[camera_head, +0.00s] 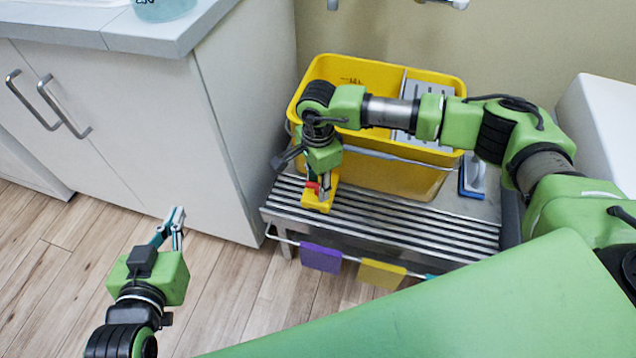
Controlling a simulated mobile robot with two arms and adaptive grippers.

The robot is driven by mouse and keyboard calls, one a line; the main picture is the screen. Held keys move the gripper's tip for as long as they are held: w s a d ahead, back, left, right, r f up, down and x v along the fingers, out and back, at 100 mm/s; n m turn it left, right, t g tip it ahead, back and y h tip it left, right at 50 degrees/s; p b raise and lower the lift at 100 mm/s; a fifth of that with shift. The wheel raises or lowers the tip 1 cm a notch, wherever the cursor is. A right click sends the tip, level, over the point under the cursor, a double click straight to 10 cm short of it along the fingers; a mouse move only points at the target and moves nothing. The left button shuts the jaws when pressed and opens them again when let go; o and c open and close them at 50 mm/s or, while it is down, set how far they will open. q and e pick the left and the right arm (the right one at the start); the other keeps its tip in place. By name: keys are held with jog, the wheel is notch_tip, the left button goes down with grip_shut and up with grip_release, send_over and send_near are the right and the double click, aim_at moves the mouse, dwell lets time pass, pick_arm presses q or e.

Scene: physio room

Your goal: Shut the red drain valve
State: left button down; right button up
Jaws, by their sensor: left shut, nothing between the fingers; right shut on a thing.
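The red drain valve (312,186) is a small red piece by the yellow block (318,199) at the front left of the yellow bucket (400,176). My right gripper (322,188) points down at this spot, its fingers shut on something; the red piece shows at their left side. The fingers and wrist hide part of the valve, so its exact angle cannot be told. My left gripper (174,224) is shut and empty, over the wood floor in front of the cabinet, well away from the valve.
The bucket stands on a slatted metal rack (400,222). A purple cloth (321,257) and a yellow cloth (381,274) hang from its front rail. A blue and white brush (472,178) sits right of the bucket. A white cabinet (150,120) stands left, and a green padded surface (440,310) fills the foreground.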

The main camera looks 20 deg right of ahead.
aim_at(318, 184)
jog(key=o, duration=1.1)
notch_tip(318, 184, up, 12)
jog(key=shift+f, duration=0.1)
